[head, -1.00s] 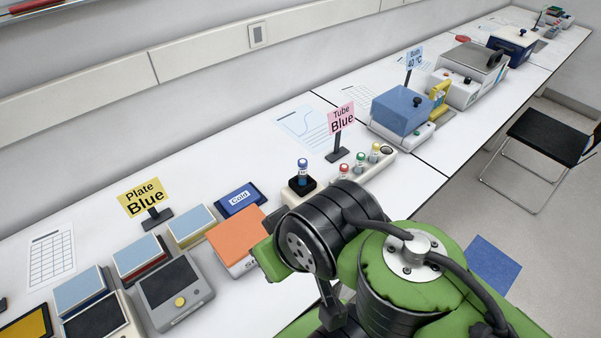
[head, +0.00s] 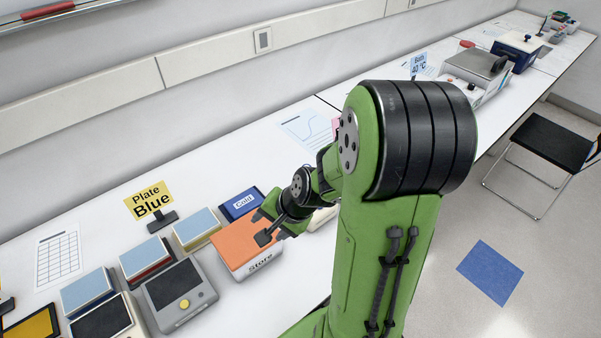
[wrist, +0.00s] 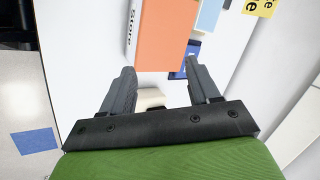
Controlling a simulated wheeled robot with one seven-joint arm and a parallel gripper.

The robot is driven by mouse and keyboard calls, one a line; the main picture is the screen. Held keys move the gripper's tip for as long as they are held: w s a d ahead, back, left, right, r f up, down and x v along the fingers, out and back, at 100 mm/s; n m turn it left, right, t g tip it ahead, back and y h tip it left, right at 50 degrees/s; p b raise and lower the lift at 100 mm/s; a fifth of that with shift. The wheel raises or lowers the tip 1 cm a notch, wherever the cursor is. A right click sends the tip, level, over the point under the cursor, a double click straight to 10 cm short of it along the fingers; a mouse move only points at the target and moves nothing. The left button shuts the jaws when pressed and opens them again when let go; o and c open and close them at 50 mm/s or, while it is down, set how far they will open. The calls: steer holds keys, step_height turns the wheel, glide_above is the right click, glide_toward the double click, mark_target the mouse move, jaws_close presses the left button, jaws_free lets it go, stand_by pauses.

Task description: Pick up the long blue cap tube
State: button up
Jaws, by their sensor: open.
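The long blue cap tube is not visible now; in the head view my arm covers the spot where a blue-capped tube stood earlier. A sliver of its cream holder (head: 322,218) shows beside my wrist, and a cream piece also shows between the fingers in the wrist view (wrist: 151,97). My gripper (head: 263,227) is open, with its fingertips above the right side of the orange-topped Store block. In the wrist view my gripper (wrist: 161,72) has its two fingers spread wide, with nothing held.
The orange Store block (head: 246,245) and the blue Cold block (head: 241,204) lie close to the fingers. A yellow Plate Blue sign (head: 151,200) stands behind. Grey devices (head: 174,296) and blue-topped blocks fill the left. The bench along the wall has clear white areas.

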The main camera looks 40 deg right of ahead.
steer(key=d+f+m+t+h+p, duration=0.1)
steer(key=d+f+m+t+h, duration=0.2)
steer(key=d+m, duration=0.8)
steer(key=d+f+m+t+h+p, duration=0.15)
steer(key=d+m+t, duration=0.45)
steer(key=m, duration=0.9)
steer(key=shift+g+h, duration=0.35)
steer(key=shift+g, duration=0.05)
steer(key=x, duration=0.3)
steer(key=d+b+x, duration=0.1)
steer(key=x, duration=0.3)
steer(key=b+x, duration=0.1)
steer(key=x, duration=0.2)
steer(key=shift+w+d, duration=0.2)
steer(key=shift+w, duration=0.15)
steer(key=x, duration=0.6)
steer(key=shift+b, duration=0.3)
steer(key=shift+s+a, duration=0.1)
steer(key=shift+s, duration=0.05)
steer(key=c, duration=1.1)
